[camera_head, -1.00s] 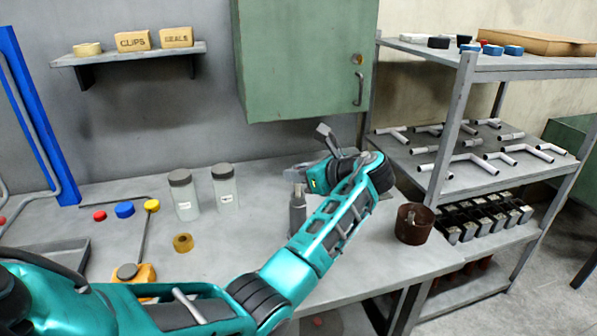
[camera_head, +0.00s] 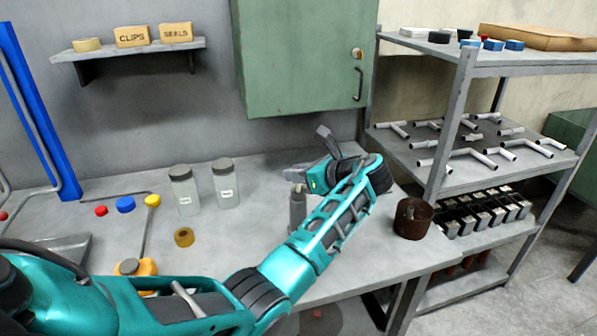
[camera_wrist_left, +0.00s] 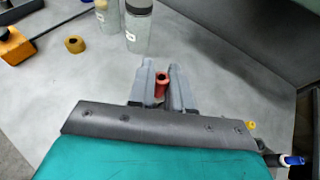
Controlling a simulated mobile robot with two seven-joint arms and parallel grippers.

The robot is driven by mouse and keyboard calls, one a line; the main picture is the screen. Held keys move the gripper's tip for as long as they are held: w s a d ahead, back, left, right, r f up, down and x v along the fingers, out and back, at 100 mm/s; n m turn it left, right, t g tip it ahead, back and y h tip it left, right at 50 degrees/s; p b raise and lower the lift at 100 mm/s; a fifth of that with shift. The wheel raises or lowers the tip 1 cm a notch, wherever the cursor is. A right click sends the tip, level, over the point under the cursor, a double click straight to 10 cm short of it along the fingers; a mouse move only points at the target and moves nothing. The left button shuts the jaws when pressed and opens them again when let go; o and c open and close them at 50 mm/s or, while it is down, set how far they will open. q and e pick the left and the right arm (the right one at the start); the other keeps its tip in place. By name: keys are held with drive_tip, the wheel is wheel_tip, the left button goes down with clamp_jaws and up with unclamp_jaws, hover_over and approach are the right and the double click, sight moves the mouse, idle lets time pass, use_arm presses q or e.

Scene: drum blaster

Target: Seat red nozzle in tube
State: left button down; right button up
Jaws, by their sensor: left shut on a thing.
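My left gripper (camera_head: 297,173) is over the bench at centre. In the left wrist view its two grey fingers (camera_wrist_left: 161,88) are shut on a small red nozzle (camera_wrist_left: 161,80) with a dark round hole in its end. The nozzle cannot be made out in the head view. A grey upright cylinder (camera_head: 297,212) shows just below the gripper in the head view, partly hidden by my arm. I cannot tell whether it is the tube, or whether the nozzle touches it. My right gripper is not in view.
Two lidded jars (camera_head: 185,192) and a yellow ring (camera_head: 184,237) stand left of the gripper. Red (camera_head: 101,211) and blue (camera_head: 125,205) caps lie farther left. A rusty can (camera_head: 413,219) stands at the right bench edge, near a shelf rack (camera_head: 455,120). The bench behind the gripper is clear.

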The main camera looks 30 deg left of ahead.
use_arm(q)
drive_tip(key=shift+f+p, duration=0.35)
drive_tip(key=shift+f, duration=0.25)
idle(0.3)
drive_tip(key=c, duration=1)
unclamp_jaws()
drive_tip(key=shift+o, duration=0.5)
drive_tip(key=o, duration=0.4)
wheel_tip(320, 180, up, 3)
drive_tip(key=shift+f+p, duration=0.1)
drive_tip(key=shift+p, duration=1.15)
drive_tip(key=shift+r, duration=2.65)
